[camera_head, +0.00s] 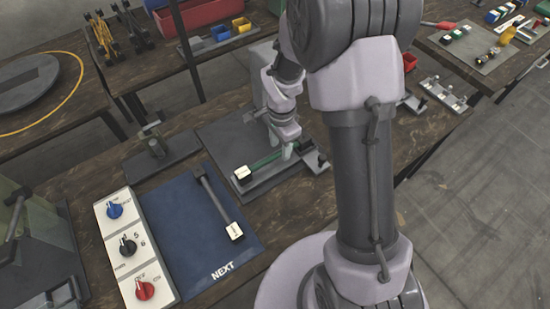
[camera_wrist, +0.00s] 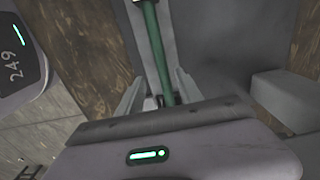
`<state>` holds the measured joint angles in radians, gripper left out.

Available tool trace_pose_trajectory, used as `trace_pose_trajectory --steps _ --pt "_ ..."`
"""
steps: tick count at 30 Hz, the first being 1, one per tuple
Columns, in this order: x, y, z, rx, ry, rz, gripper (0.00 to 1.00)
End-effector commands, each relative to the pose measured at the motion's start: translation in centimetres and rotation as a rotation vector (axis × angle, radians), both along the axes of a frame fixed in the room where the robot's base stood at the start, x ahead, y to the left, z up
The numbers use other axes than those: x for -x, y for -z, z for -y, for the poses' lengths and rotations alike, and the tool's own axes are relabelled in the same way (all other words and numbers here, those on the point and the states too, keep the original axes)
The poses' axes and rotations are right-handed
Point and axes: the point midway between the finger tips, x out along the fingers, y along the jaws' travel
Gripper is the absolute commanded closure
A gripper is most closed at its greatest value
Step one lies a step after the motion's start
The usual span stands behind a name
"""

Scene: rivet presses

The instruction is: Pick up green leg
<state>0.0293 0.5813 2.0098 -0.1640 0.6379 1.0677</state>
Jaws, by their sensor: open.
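The green leg (camera_head: 266,162) lies on the grey plate of a fixture on the bench, with a pale block at its left end and a dark part at its right end. My gripper (camera_head: 283,146) is low over its right part. In the wrist view, the green leg (camera_wrist: 156,48) runs down between the two fingers of my gripper (camera_wrist: 160,92). The fingers are open, one on each side of it. I cannot tell whether either finger touches it. The lower end of the leg is hidden behind the gripper body.
A blue NEXT mat (camera_head: 198,262) with a grey leg (camera_head: 217,205) lies to the left. A white knob panel (camera_head: 130,246) stands beside it. A small clamp fixture (camera_head: 158,148) is behind.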

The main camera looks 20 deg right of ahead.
Motion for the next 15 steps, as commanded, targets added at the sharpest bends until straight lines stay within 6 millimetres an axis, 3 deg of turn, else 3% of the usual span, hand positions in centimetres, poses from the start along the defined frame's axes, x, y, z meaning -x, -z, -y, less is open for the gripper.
trace_pose_trajectory --steps 7,13,15 --pt "-0.3 4.8 -0.4 0.0 -0.002 -0.002 0.57" --pt "-0.4 4.7 -0.4 0.0 -0.001 0.0 0.57" --pt "-0.4 4.7 -0.4 0.0 -0.001 0.0 0.69"
